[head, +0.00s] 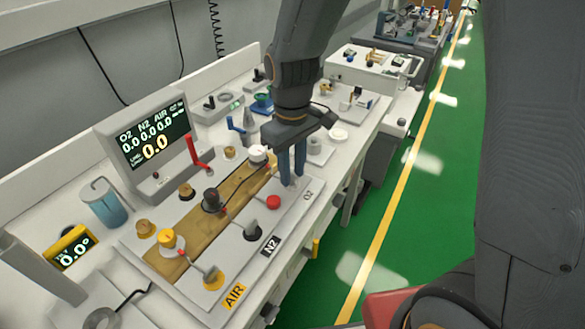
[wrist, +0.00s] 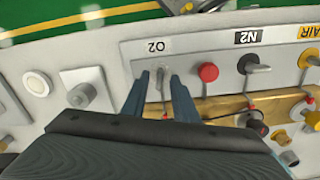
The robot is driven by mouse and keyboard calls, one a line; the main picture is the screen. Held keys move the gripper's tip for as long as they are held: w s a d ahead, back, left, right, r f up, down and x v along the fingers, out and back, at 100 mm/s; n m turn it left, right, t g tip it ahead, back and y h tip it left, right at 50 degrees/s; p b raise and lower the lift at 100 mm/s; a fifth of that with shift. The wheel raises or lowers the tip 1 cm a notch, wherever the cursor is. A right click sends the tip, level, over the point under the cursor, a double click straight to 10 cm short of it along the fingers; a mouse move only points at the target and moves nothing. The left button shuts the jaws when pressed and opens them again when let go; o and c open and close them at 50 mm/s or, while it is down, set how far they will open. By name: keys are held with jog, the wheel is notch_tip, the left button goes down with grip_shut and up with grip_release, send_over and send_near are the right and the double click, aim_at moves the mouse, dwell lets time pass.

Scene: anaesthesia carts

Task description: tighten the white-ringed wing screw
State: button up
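The white-ringed wing screw (wrist: 163,84) stands on the light grey panel by the O2 label (wrist: 158,46). Its grey wing shows between my finger tips in the wrist view, and its pale base blends with the panel. In the head view my fingers largely cover it. My gripper (head: 292,180) points down over it with its two blue fingers apart, one on each side of the wing. It also shows in the wrist view (wrist: 158,76). I cannot tell whether either finger touches the wing.
A red knob (wrist: 208,72) sits close beside the fingers. Beyond it are the black-ringed N2 wing screw (head: 252,231) and the yellow-ringed AIR wing screw (head: 213,277). A white-topped knob (head: 258,153) stands behind, along the brown strip (head: 235,196). The green floor (head: 410,190) is clear.

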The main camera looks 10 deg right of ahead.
grip_shut()
